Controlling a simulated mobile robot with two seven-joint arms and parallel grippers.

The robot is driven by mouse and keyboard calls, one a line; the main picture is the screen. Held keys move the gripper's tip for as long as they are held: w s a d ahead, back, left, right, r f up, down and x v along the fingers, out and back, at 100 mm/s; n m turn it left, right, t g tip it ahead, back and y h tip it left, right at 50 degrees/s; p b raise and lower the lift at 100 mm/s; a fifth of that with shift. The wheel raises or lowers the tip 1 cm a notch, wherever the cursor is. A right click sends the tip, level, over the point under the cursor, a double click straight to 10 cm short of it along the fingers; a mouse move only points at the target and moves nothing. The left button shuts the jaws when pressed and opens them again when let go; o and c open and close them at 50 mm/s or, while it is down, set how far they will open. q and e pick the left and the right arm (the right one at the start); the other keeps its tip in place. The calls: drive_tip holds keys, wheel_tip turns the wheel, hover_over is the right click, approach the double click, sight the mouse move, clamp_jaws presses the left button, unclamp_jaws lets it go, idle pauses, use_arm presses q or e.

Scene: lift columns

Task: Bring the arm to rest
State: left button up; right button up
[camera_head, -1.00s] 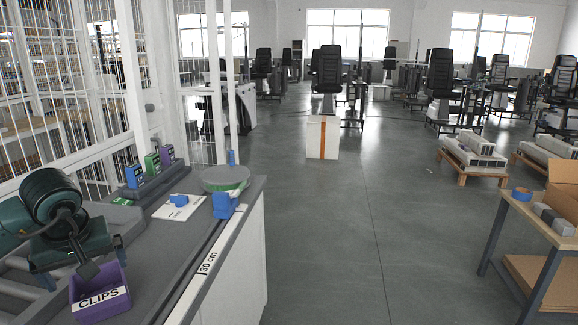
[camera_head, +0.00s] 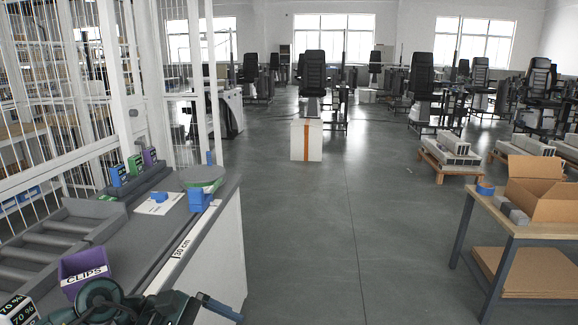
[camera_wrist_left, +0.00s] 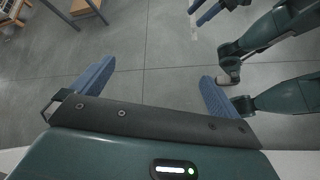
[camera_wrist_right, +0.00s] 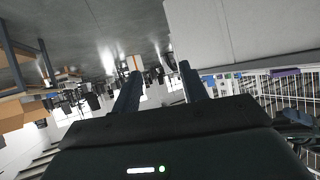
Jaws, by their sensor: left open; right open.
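My left arm comes in at the bottom left of the head view, low beside the bench's near end. The blue finger of my left gripper (camera_head: 222,308) shows at the bottom edge. In the left wrist view, this gripper (camera_wrist_left: 158,72) is open and empty, with its blue fingers wide apart above the grey floor. Dark green links of my other arm show at the right there. My right gripper (camera_wrist_right: 160,70) is open and empty in the right wrist view, its dark fingers apart, with the room upside down beyond. I cannot make it out in the head view.
The purple CLIPS bin (camera_head: 86,275) stands on the grey bench (camera_head: 140,240) at left. A blue block (camera_head: 199,200) and a green-edged disc (camera_head: 203,177) sit at its far end. A wooden table (camera_head: 540,228) with a cardboard box (camera_head: 545,190) is at right. The aisle between is clear.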

use_arm(q)
drive_tip(key=s+d+r+n+t+h+p, duration=0.1)
drive_tip(key=d+r+n+t+h, duration=0.1)
drive_tip(key=d+n+h, duration=0.3)
drive_tip(key=s+d+r+n+t+h, duration=0.1)
drive_tip(key=d+r+n+h, duration=0.15)
drive_tip(key=n, duration=0.45)
drive_tip(key=w+a+f+n+t+y+p, duration=0.1)
drive_tip(key=a+f+n+t+y, duration=0.4)
drive_tip(key=n, duration=0.9)
drive_tip(key=w+a+f+n+t+y+p, duration=0.1)
drive_tip(key=n+t+y, duration=0.45)
drive_tip(key=n, duration=0.85)
drive_tip(key=s+a+f+n+g+y, duration=0.1)
drive_tip(key=s+f+n+g+y, duration=0.1)
drive_tip(key=s+f+n, duration=0.3)
drive_tip(key=s+a+f+n+g+y, duration=0.1)
drive_tip(key=s+f+n+g+y, duration=0.1)
drive_tip(key=s+f+n, duration=0.4)
wheel_tip(320, 180, down, 4)
drive_tip(key=n, duration=0.4)
drive_tip(key=shift+a+n, duration=0.3)
